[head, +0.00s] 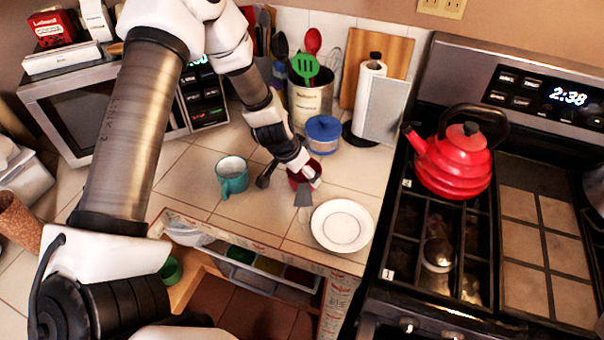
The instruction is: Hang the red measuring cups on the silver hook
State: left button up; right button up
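A small dark red cup-like thing (294,181) sits on the tiled counter, partly hidden by my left gripper. It may be the red measuring cups, but I cannot tell for certain. My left gripper (286,190) reaches down over it from the back, with a dark tip to its left and a grey flat piece by its front. I cannot tell whether its fingers are closed on it. I cannot make out a silver hook. My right gripper is not in view.
A teal mug (232,177) stands to the left and a white plate (342,226) to the front right. Behind are a blue-lidded jar (323,134), a utensil crock (309,102) and a paper towel roll (369,95). A red kettle (452,165) stands on the stove. An open drawer (262,272) is below the counter.

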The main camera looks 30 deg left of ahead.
pick_arm(q)
jog(key=shift+w+f, duration=0.2)
jog(key=shift+f, duration=0.25)
jog(key=shift+c, duration=0.6)
jog(key=shift+s+f, duration=0.1)
jog(key=o, duration=1.1)
jog(key=shift+c, duration=0.2)
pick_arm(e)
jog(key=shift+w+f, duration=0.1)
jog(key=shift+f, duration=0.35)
pick_arm(q)
jog(key=shift+f, duration=0.15)
jog(key=p+v, duration=0.6)
jog(key=v, duration=0.2)
jog(key=shift+d, duration=0.1)
jog(key=shift+s+r, duration=0.1)
jog(key=shift+r, duration=0.1)
jog(key=shift+f, duration=0.2)
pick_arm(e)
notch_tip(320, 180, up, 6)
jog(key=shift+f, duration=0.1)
